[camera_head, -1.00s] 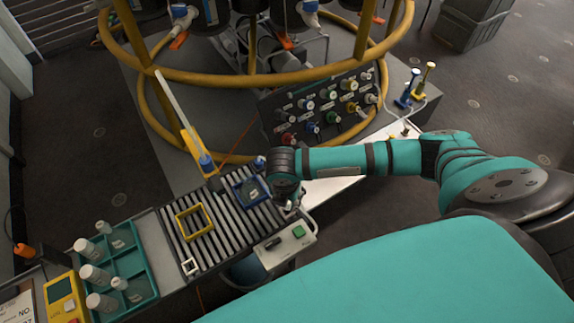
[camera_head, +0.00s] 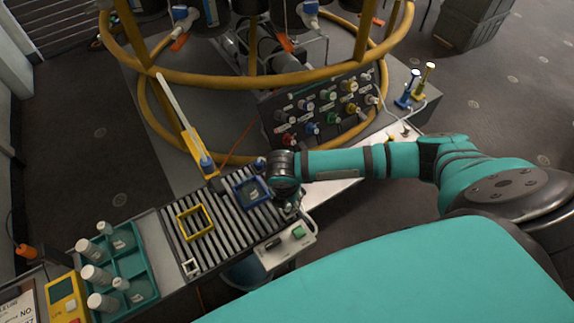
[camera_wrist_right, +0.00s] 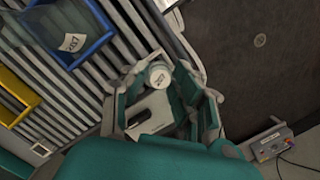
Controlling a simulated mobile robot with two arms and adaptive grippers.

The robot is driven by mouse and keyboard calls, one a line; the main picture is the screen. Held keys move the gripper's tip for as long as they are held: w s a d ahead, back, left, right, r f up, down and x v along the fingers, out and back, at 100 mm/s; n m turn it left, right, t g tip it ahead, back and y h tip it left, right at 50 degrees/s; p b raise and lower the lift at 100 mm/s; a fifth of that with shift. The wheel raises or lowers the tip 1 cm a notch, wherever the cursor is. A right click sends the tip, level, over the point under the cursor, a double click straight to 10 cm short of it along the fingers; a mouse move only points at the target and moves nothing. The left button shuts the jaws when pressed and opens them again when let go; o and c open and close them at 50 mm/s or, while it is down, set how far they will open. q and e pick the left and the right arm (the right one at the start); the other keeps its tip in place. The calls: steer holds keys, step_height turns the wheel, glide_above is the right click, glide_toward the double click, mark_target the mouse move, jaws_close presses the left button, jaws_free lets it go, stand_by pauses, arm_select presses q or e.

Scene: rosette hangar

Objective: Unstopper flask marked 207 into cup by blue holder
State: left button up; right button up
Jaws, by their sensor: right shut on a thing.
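My right gripper (camera_head: 290,204) is low at the right end of the slatted rack. In the right wrist view its fingers (camera_wrist_right: 159,82) are closed around a white, round-topped piece (camera_wrist_right: 159,75) with a small dark marking, too small to read surely. The blue holder (camera_head: 237,188) lies just left of the gripper on the slats. It also shows in the right wrist view (camera_wrist_right: 99,48), with a white label reading 207 inside it. A small dark blue round thing (camera_head: 260,162) is behind the holder; I cannot tell if it is the cup. My left gripper is out of view.
A yellow square frame (camera_head: 182,232) and a small white frame (camera_head: 190,267) lie on the slatted rack (camera_head: 220,245). A teal crate (camera_head: 150,290) with several white bottles stands at left. A control box (camera_head: 300,232) and a panel of knobs (camera_head: 325,108) are near the arm.

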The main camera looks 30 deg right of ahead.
steer(key=shift+f, duration=0.15)
steer(key=shift+f+b, duration=0.35)
steer(key=shift+f, duration=0.45)
steer(key=shift+f, duration=0.2)
steer(key=o, duration=1.5)
